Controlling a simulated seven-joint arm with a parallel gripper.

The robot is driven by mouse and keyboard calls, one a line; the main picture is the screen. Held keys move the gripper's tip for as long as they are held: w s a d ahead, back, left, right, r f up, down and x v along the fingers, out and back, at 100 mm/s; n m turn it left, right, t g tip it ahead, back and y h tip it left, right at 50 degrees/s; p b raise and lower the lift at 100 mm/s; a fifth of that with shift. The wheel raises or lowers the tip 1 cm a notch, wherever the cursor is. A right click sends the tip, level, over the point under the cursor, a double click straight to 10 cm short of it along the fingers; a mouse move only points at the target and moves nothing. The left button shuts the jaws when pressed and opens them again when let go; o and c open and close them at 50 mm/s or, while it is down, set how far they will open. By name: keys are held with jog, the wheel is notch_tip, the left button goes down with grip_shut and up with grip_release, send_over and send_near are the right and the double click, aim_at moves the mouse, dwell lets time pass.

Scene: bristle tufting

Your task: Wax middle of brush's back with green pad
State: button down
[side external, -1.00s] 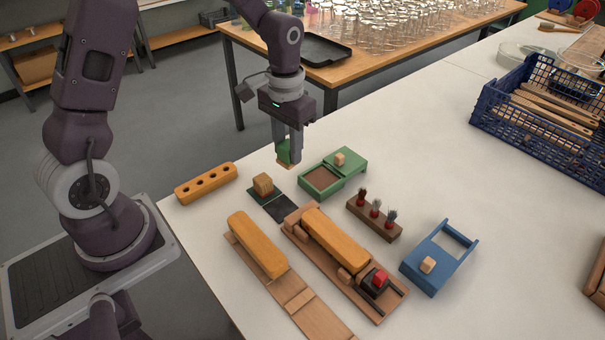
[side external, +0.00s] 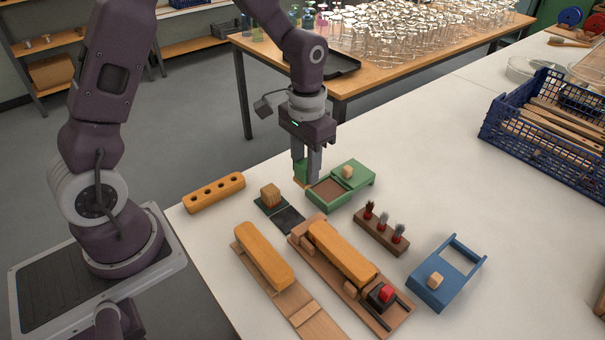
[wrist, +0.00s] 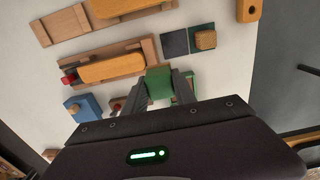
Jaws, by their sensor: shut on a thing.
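My gripper (side external: 305,179) is shut on a green pad (side external: 298,168), which has a tan underside. The pad also shows between the fingers in the wrist view (wrist: 158,82). It is held low, just left of the green box (side external: 363,175) with its brown-filled open tray; I cannot tell whether it touches anything. The brush's back, an orange wooden block (side external: 342,252), lies in a wooden holder (side external: 303,240) with a red-knobbed clamp (side external: 385,293) at its near end. It also shows in the wrist view (wrist: 110,67). My gripper is apart from it.
A second orange block (side external: 263,253) lies on a board to the left. A wood block on a dark pad (side external: 270,195), a drilled orange bar (side external: 214,191), a tuft stand (side external: 381,235) and a blue box (side external: 437,280) stand around.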

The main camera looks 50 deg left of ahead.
jog(key=d+f, duration=0.1)
jog(key=d, duration=1.7)
jog(key=shift+s+f, duration=0.2)
jog(key=shift+f, duration=1.6)
jog(key=shift+s+f, duration=0.2)
jog(key=shift+f, duration=1.6)
jog(key=shift+a+f, duration=0.6)
jog(key=shift+a, duration=4.8)
jog(key=shift+d, duration=5.3)
jog(key=shift+d+r, duration=0.1)
jog(key=shift+r, duration=0.1)
notch_tip(320, 180, up, 8)
jog(key=shift+f, duration=0.15)
